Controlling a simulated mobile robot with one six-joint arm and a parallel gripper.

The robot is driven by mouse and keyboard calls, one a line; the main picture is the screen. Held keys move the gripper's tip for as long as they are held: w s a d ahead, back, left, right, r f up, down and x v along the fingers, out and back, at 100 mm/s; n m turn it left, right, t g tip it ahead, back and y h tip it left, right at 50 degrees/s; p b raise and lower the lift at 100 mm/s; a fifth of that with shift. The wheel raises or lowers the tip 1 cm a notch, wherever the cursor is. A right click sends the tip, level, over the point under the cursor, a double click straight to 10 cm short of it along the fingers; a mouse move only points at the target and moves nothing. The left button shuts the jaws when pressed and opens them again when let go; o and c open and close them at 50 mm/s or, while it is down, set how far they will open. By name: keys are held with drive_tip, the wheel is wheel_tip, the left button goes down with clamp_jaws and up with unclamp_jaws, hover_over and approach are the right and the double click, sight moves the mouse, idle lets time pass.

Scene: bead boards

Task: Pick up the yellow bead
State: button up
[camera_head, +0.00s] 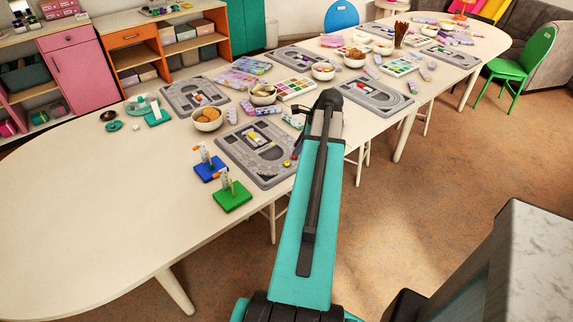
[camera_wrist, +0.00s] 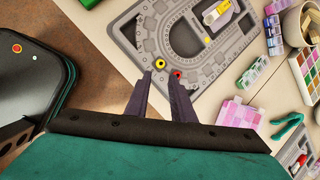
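The yellow bead (camera_wrist: 159,63) is a small ring with a dark centre on the edge of the grey bead board (camera_wrist: 152,40). It also shows in the head view (camera_head: 286,164), near the board's right edge. My gripper (camera_wrist: 160,77) is open, with nothing between its fingers. In the wrist view the yellow bead lies just beyond the gap between the fingertips. A red bead (camera_wrist: 177,75) sits at the tip of the right finger, partly hidden by it. In the head view my arm covers most of the gripper.
Pink bead boxes (camera_wrist: 240,114), teal pliers (camera_wrist: 287,127) and several coloured bead boxes (camera_wrist: 273,33) lie right of the board in the wrist view. Blue (camera_head: 209,169) and green (camera_head: 232,197) stands are on the white table (camera_head: 90,215), whose left end is clear.

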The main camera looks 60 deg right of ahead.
approach(288, 163)
drive_tip(key=shift+p+x, duration=0.35)
drive_tip(key=shift+x, duration=1.15)
drive_tip(key=shift+w, duration=0.2)
drive_tip(key=shift+p+x, duration=0.9)
drive_tip(key=shift+x, duration=1.45)
drive_tip(key=shift+f, duration=0.15)
drive_tip(key=shift+f, duration=0.1)
drive_tip(key=shift+s, duration=0.1)
clamp_jaws()
